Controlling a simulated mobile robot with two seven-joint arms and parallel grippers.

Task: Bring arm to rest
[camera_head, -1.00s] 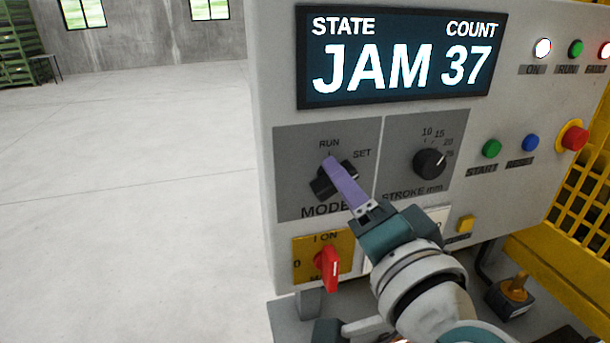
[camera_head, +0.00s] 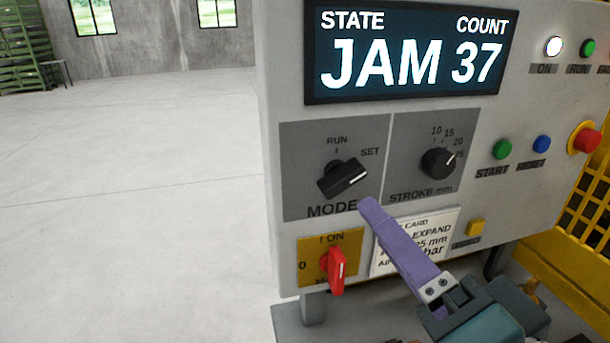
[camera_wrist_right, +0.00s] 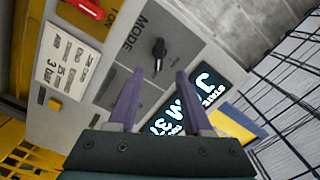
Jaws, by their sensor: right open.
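My right gripper (camera_head: 372,207) has purple fingers and stands in front of the control panel, below and right of the black MODE knob (camera_head: 343,179). In the right wrist view the two fingers (camera_wrist_right: 156,88) are apart with nothing between them, and the MODE knob (camera_wrist_right: 158,54) shows beyond them. The knob's white mark points up and right towards SET. The gripper is clear of the knob and covers part of the white card (camera_head: 440,232). My left gripper is not in view.
The display (camera_head: 405,55) reads JAM 37. The STROKE knob (camera_head: 437,162), green START button (camera_head: 502,149), blue RESET button (camera_head: 541,144), red stop button (camera_head: 585,139) and red main switch (camera_head: 337,270) are on the panel. Open floor (camera_head: 130,220) lies to the left.

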